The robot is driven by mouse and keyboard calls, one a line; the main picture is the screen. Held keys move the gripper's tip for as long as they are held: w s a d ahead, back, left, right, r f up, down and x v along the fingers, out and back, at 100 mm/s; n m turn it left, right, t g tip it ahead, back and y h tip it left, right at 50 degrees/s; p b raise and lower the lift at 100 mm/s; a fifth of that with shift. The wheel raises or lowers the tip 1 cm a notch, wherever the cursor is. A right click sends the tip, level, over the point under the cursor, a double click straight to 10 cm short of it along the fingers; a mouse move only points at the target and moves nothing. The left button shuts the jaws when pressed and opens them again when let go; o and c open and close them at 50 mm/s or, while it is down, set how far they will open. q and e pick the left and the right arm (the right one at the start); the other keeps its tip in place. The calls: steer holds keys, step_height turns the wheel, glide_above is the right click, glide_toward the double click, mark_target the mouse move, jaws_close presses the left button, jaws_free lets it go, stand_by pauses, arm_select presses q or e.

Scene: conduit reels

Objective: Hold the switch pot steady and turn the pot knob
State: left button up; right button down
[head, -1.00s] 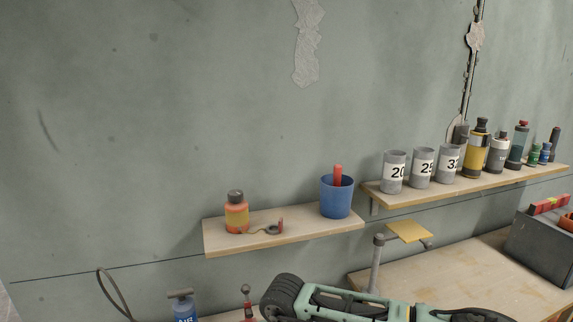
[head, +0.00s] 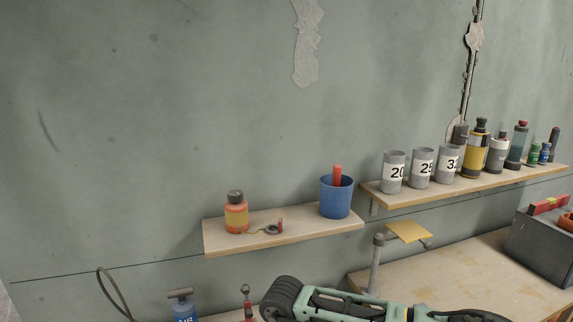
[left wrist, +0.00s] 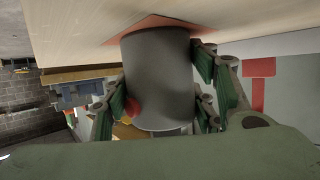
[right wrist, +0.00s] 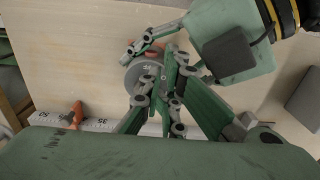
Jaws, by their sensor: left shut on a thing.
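The switch pot (left wrist: 157,75) is a dark grey cylinder standing out from a pale board in the left wrist view. My left gripper (left wrist: 160,98) is shut on it, with green finger pads on both sides. In the right wrist view a grey round disc (right wrist: 137,73), seemingly the pot's top, is partly hidden by fingers. My right gripper (right wrist: 160,88) is over that disc, its fingers close to my left gripper's. The pot knob is not clearly visible behind the fingers, and I cannot tell whether the right gripper touches it.
A shelf (head: 225,243) on the wall holds an orange bottle (head: 236,215) and a blue cup (head: 336,198). Another shelf holds numbered grey cups (head: 394,173) and several bottles. A grey box (head: 540,245) stands on the bench at right. An orange clamp (right wrist: 73,115) lies by a ruler (right wrist: 100,124).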

steer(key=shift+w+d+f, duration=0.15)
steer(key=shift+w+d, duration=0.3)
steer(key=shift+w, duration=0.05)
steer(key=shift+w+d, duration=0.1)
steer(key=shift+d, duration=0.1)
steer(key=shift+w+d, duration=0.3)
steer(key=shift+d, duration=0.3)
steer(key=shift+s+d, duration=0.2)
steer(key=shift+s, duration=0.05)
stand_by(0.6)
steer(key=shift+r, duration=0.3)
steer(key=r, duration=0.5)
steer(key=shift+s+r, duration=0.25)
steer(key=shift+r, duration=0.05)
steer(key=shift+a, duration=0.1)
